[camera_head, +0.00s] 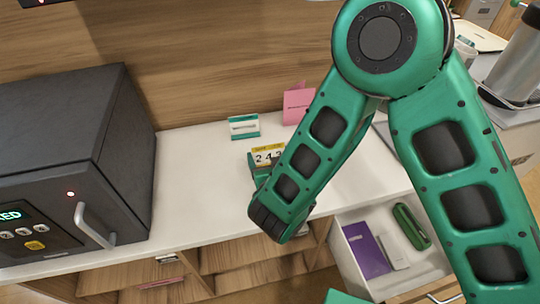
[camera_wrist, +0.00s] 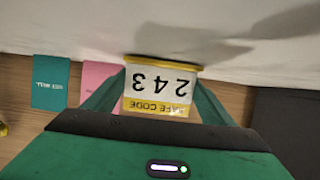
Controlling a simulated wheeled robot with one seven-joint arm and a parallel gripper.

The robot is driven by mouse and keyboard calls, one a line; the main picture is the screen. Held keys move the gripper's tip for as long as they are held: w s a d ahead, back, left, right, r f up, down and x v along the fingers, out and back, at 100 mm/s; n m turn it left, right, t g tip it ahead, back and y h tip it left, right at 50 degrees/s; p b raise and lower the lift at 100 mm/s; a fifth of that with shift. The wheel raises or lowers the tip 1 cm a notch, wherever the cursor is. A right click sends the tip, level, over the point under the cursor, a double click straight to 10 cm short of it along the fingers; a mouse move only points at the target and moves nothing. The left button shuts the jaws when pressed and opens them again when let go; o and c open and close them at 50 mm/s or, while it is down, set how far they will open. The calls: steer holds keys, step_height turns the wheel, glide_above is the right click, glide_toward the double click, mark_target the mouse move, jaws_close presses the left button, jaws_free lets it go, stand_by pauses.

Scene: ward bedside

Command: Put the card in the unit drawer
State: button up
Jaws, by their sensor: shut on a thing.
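The card (camera_head: 268,155), white with yellow edges, shows the digits 243. In the wrist view the card (camera_wrist: 160,88) reads upside down, with "SAFE CODE" on its yellow band. My gripper (camera_wrist: 160,95) is shut on it, one green finger at each side. In the head view my gripper (camera_head: 258,168) is partly hidden behind my arm, over the white top. The unit drawer (camera_head: 345,218) is open at the lower right, below the card. It holds a purple book (camera_head: 366,248), a pale box (camera_head: 391,250) and a green case (camera_head: 411,226).
A dark safe (camera_head: 60,150) with a handle (camera_head: 94,226) and a lit display stands on the left of the white top (camera_head: 190,165). A green card (camera_head: 244,126) and a pink card (camera_head: 297,104) stand at the back. Open shelves (camera_head: 240,262) lie below the top.

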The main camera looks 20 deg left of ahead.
steer(key=shift+f, duration=0.1)
steer(key=o, duration=1)
